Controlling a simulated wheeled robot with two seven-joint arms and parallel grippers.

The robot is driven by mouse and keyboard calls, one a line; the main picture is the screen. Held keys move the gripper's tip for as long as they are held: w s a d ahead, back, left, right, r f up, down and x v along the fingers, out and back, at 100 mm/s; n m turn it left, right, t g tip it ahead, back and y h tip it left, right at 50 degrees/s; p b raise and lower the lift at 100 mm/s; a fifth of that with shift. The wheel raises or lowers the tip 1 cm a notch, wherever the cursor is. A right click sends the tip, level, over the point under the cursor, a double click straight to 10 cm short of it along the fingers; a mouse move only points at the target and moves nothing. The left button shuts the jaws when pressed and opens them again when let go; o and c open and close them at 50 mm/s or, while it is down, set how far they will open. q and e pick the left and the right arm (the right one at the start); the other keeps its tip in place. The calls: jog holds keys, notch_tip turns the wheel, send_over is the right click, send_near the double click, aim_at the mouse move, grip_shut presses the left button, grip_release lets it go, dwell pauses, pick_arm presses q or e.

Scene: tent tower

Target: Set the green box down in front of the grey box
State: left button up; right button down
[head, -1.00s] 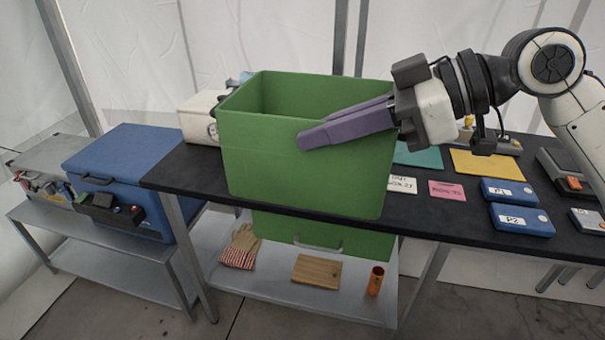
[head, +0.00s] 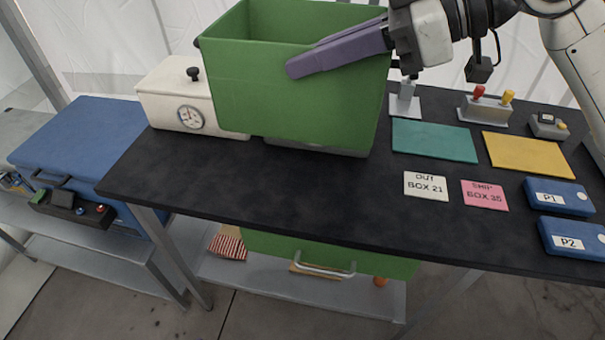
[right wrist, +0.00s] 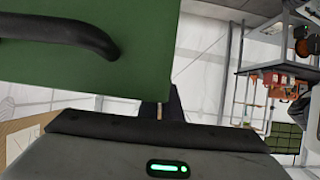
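The green box (head: 290,90) is a large open-topped bin, upright over the back of the black table. My right gripper (head: 320,60) has purple fingers on its near wall, one inside the rim and one outside, and is shut on it. In the right wrist view a green surface (right wrist: 110,75) with a black handle fills the upper left; the fingers are hidden there. A grey strip (head: 315,148) shows under the green box, perhaps the grey box's lower edge; the rest is hidden. I cannot tell whether the green box touches anything below. My left gripper is out of view.
A white box with a gauge (head: 165,100) stands left of the green box. Cards, a teal mat (head: 434,140), a yellow mat (head: 528,155) and blue boxes lie at right. The table front (head: 270,195) is clear. A second green container (head: 350,262) is below.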

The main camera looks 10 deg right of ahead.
pick_arm(q)
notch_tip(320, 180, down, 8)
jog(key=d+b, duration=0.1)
jog(key=b, duration=0.8)
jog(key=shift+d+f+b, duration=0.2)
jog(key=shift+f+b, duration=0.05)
jog(key=shift+b, duration=0.1)
pick_arm(e)
notch_tip(320, 180, down, 19)
jog(key=shift+s, duration=0.4)
jog(key=shift+f, duration=0.15)
jog(key=c, duration=2.2)
grip_release()
jog(key=shift+f, duration=0.2)
jog(key=shift+o, duration=1.1)
